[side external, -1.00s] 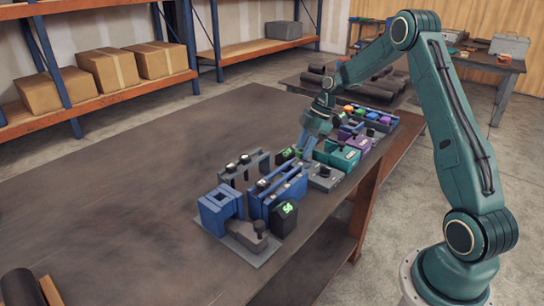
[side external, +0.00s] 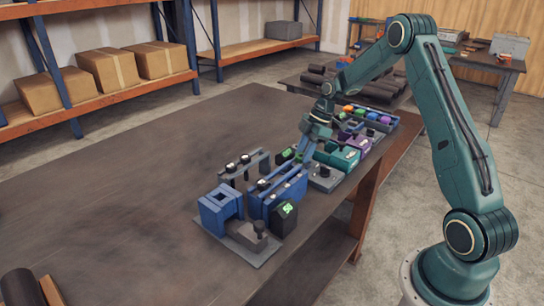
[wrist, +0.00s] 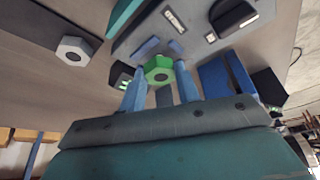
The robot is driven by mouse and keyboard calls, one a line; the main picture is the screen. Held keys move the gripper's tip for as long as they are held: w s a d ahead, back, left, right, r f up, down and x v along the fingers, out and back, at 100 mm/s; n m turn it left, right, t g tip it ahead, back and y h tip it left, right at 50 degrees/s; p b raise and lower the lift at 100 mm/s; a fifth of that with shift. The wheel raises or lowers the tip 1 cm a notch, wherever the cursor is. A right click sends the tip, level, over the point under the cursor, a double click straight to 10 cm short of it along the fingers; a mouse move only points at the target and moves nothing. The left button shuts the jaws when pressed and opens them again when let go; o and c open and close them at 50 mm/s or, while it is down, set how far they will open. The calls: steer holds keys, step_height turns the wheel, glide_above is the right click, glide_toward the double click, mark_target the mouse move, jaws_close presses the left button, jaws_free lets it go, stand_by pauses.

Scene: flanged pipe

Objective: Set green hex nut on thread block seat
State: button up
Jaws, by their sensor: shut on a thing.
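The green hex nut (wrist: 158,70) is held between the two blue fingers of my gripper (wrist: 158,82) in the wrist view. In the side view my gripper (side external: 307,156) is low over the row of fixtures, beside a grey block with a dark knob (side external: 325,172). The nut cannot be made out there. In the wrist view a grey labelled block (wrist: 196,30) lies just beyond the nut. I cannot tell for sure which block is the thread block seat, or whether the nut touches anything.
Blue fixtures (side external: 221,208) and a dark box with a green display (side external: 285,220) stand at the near end. Teal (side external: 338,155) and purple (side external: 357,143) blocks stand farther along. A pale hex nut (wrist: 75,50) sits on a dark bar.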

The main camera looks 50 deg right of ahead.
steer(key=shift+f, duration=0.5)
stand_by(0.5)
steer(key=o, duration=1.5)
steer(key=shift+r, duration=0.1)
steer(key=shift+r, duration=3.45)
